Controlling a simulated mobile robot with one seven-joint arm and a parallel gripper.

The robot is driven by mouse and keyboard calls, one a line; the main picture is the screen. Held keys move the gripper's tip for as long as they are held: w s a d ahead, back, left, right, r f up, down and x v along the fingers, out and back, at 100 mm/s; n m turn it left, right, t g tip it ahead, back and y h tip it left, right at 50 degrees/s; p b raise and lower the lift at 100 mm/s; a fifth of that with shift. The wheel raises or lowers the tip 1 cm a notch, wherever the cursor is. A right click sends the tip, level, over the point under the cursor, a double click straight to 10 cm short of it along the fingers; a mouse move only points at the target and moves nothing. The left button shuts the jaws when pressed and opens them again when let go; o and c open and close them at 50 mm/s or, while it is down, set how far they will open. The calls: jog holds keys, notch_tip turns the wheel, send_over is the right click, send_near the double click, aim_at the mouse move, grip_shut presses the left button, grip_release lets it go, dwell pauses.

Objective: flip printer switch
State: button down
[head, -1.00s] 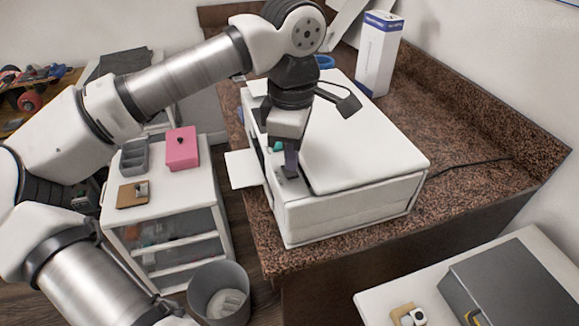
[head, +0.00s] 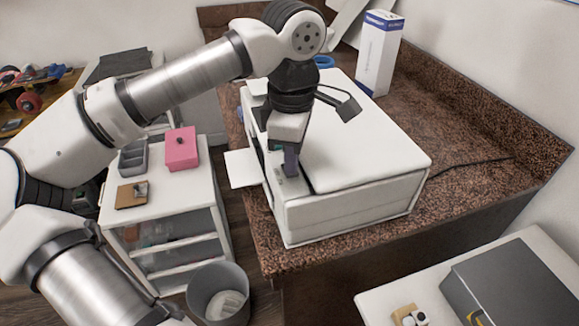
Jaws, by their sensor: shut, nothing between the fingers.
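The white printer (head: 365,165) sits on the brown speckled counter, with its paper tray (head: 243,168) sticking out to the left. A narrow grey-green control panel (head: 280,172) runs along its left front edge. My gripper (head: 291,172) points down over this panel, at the near end of the printer. Its fingers are shut with nothing between them. The fingertips are at or just above the panel; I cannot tell whether they touch it. The switch itself is too small or hidden behind my gripper to make out.
A tall white and blue box (head: 379,52) stands behind the printer. A white drawer cart (head: 195,190) at left carries a pink box (head: 181,148) and a grey organizer (head: 133,157). A grey bin (head: 218,291) stands below. The counter right of the printer is mostly clear, with a black cable (head: 470,165).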

jog(key=shift+f+b, duration=0.35)
jog(key=shift+f, duration=0.1)
jog(key=shift+r+p, duration=2.25)
jog(key=shift+r, duration=1.3)
